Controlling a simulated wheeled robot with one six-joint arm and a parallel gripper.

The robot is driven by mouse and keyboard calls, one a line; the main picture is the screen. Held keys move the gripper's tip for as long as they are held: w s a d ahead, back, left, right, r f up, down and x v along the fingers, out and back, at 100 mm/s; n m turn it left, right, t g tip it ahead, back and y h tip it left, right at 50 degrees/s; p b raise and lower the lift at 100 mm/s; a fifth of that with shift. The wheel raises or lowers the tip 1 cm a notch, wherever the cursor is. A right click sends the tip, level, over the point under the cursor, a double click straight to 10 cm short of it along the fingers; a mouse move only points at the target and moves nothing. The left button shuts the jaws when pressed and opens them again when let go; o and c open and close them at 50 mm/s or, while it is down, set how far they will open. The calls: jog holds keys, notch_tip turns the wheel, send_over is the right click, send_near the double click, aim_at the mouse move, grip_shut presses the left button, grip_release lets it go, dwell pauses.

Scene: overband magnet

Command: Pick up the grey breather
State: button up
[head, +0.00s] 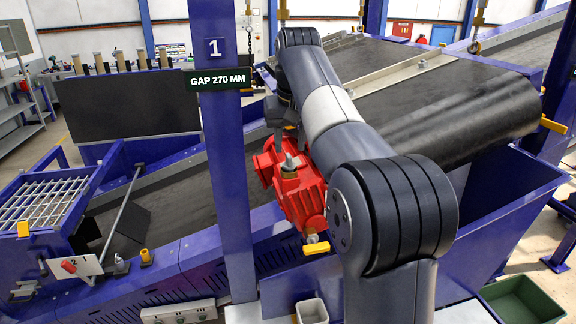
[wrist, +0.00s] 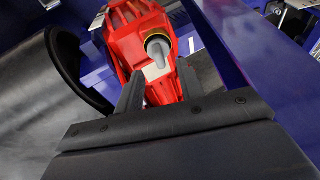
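The grey breather (head: 290,163) stands on top of the red gearbox (head: 302,195) beside the conveyor. In the wrist view the breather (wrist: 157,48) is a grey round-ended piece with a brass-coloured ring around it, on the red housing (wrist: 125,22). My gripper (head: 284,138) is just above the breather in the head view. In the wrist view my gripper's two dark fingers (wrist: 158,72) are apart, with the breather showing between and beyond their tips. I see no clear contact, and the exact gap cannot be told.
A blue post (head: 225,150) with a "GAP 270 MM" sign stands left of the gearbox. The black magnet belt (head: 450,110) lies to the right. A small grey bin (head: 312,311) and a green crate (head: 522,299) are low at front. A yellow handle (head: 317,247) sticks out below the gearbox.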

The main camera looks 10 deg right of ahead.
aim_at(289, 155)
jog(key=shift+x, duration=1.6)
jog(key=shift+s, duration=0.2)
jog(key=shift+c, duration=0.4)
